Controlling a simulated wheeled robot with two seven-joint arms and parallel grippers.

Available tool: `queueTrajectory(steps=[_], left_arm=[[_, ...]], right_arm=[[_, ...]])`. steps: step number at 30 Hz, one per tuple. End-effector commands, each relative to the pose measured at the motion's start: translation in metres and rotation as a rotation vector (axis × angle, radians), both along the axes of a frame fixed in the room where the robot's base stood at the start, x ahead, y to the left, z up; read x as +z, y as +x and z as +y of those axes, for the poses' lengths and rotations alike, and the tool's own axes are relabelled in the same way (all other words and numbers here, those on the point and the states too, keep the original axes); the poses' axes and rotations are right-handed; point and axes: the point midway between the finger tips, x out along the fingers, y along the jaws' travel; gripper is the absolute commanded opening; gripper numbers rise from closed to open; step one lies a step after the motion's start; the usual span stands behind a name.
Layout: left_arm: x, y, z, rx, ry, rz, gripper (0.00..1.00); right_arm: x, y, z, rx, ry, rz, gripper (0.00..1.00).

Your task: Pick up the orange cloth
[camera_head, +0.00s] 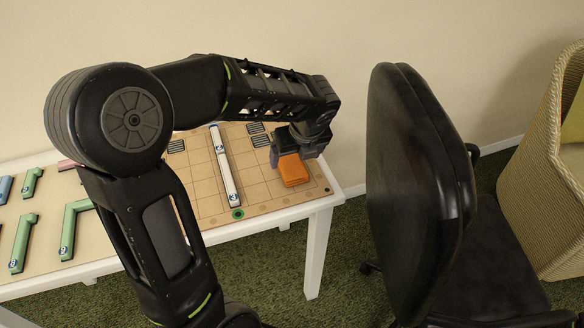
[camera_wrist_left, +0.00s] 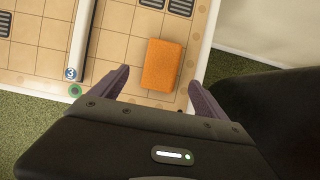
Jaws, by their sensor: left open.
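The orange cloth (camera_head: 293,170) is a small folded block lying flat on the board at the right end of the white table. In the left wrist view the cloth (camera_wrist_left: 163,65) lies ahead of my fingers, within the gap between them. My left gripper (camera_head: 288,152) is over the table just behind the cloth in the head view, pointing down. In the left wrist view my left gripper (camera_wrist_left: 158,90) is open with nothing between its tips. Whether the fingers touch the board is unclear. My right gripper is not in view.
A long white bar (camera_head: 224,165) lies on the gridded board left of the cloth. Green angled pieces (camera_head: 72,228) lie farther left. Dark slotted patches (camera_head: 260,140) mark the board. A black office chair (camera_head: 415,190) stands close to the table's right end. A wicker armchair (camera_head: 545,180) is farther right.

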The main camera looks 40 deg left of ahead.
Motion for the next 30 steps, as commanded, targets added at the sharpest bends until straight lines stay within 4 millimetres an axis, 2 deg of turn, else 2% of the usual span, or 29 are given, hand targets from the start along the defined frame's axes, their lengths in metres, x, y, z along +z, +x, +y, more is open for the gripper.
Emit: queueTrajectory(steps=[3,14,24,30], left_arm=[[-0.010,0.002,0.003,0.000,-0.001,0.002,0.85],[-0.014,0.003,0.005,0.002,-0.001,0.002,0.85],[-0.053,0.017,0.021,0.002,-0.001,0.002,0.85],[-0.056,0.018,0.022,0.001,-0.001,0.000,0.85]], right_arm=[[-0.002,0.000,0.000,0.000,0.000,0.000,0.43],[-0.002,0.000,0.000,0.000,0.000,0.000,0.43],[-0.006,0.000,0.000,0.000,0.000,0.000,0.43],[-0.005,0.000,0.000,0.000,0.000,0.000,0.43]])
